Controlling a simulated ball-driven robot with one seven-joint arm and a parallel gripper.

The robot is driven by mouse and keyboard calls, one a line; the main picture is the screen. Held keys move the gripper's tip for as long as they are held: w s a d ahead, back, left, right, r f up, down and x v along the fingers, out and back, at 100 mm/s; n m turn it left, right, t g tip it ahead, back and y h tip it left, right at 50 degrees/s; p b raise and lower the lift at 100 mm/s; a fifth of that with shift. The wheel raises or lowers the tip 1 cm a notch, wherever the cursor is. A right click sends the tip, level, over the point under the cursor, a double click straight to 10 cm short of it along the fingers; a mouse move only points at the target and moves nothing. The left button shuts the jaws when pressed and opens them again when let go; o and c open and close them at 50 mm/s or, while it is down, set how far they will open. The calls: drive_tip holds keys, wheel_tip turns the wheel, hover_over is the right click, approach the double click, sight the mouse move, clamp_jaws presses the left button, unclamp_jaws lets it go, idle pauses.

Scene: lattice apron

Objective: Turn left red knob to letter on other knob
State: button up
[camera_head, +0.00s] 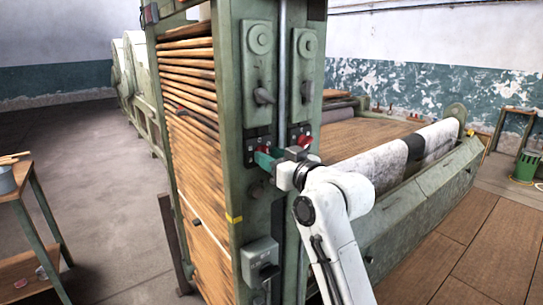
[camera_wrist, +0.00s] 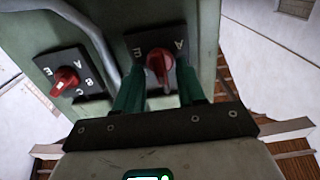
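Two red knobs sit on black lettered plates on the green machine post. In the head view the left knob (camera_head: 263,149) has the teal fingers of my gripper (camera_head: 265,160) at it; the other knob (camera_head: 304,140) is to its right. The wrist view shows them in swapped order. There the left red knob (camera_wrist: 160,62) lies between my gripper's fingers (camera_wrist: 160,75), with a gap on each side. Its handle points down the picture; an A shows at its upper right.
A grey box with a black switch (camera_head: 261,262) is lower on the post. Metal levers (camera_head: 263,95) hang above the knobs, and a vertical pipe (camera_head: 281,70) runs between them. A roller with grey cloth (camera_head: 375,165) stands to the right. A green-legged table (camera_head: 35,215) is at the left.

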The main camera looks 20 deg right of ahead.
drive_tip(key=shift+w, duration=0.1)
drive_tip(key=shift+c, duration=0.4)
clamp_jaws()
drive_tip(key=n+b, duration=0.4)
drive_tip(key=n, duration=0.4)
drive_tip(key=n+b, duration=0.4)
drive_tip(key=n, duration=0.4)
drive_tip(key=n+b, duration=0.4)
drive_tip(key=n, duration=0.3)
drive_tip(key=shift+a+f+n+b, duration=0.15)
drive_tip(key=shift+f+n+b, duration=0.2)
drive_tip(key=shift+n+b, duration=0.05)
idle(0.5)
